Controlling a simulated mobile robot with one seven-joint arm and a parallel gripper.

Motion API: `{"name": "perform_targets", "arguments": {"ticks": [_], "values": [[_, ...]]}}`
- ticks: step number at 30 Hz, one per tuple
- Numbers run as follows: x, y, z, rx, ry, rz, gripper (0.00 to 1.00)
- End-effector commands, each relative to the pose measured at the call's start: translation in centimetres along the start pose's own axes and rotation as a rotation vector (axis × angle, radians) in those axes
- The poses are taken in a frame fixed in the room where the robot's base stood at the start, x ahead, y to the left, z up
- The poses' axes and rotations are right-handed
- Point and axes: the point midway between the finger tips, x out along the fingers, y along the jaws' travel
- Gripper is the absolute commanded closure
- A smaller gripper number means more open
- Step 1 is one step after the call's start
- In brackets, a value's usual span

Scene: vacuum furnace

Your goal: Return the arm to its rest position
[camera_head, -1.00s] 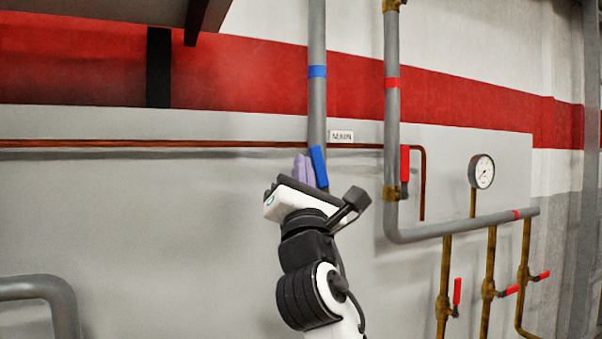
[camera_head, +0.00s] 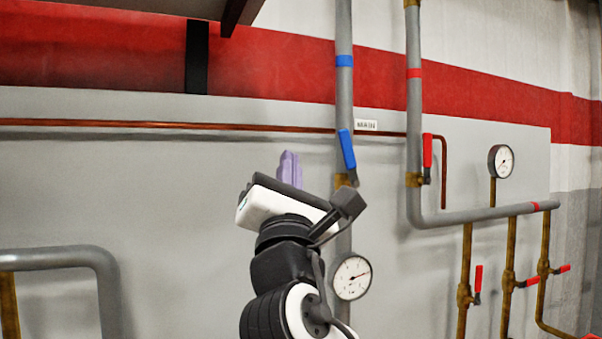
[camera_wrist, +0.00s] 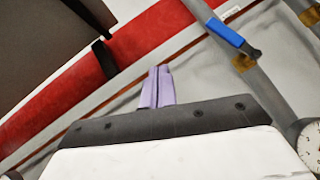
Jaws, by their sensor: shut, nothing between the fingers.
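My gripper (camera_head: 290,168) is in the lower middle of the head view, with its purple fingers pointing up. The fingers are together and nothing is between them. In the wrist view my gripper (camera_wrist: 158,88) also shows its two purple fingers side by side. It stands in front of the grey wall panel, left of the blue-handled valve (camera_head: 347,150), and a gap shows between them in the picture. The blue handle (camera_wrist: 228,36) is at the upper right in the wrist view, clear of the fingers.
A gauge (camera_head: 351,278) is on the pipe right of my arm. A red-handled valve (camera_head: 427,152), a second gauge (camera_head: 501,161) and brass pipes with red handles stand farther right. A copper pipe (camera_head: 200,125) crosses the wall. A grey pipe (camera_head: 60,259) bends at lower left.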

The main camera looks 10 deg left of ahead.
Motion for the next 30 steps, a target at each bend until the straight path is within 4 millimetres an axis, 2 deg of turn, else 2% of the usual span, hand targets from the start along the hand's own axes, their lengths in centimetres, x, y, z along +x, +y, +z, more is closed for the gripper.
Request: {"name": "perform_targets", "arguments": {"ticks": [4,17,20,23,26,30], "values": [[-0.6,0.3,0.1,0.0,0.0,-0.001,1.0],[-0.6,0.4,0.1,0.001,0.0,-0.001,1.0],[-0.8,1.0,-0.6,0.057,0.011,0.025,1.0],[-1.6,3.3,-2.6,0.254,0.046,0.116,1.0],[-3.6,7.4,-5.4,0.595,0.119,0.263,1.0],[-8.4,13.7,-8.2,1.169,0.283,0.477,1.0]]}}
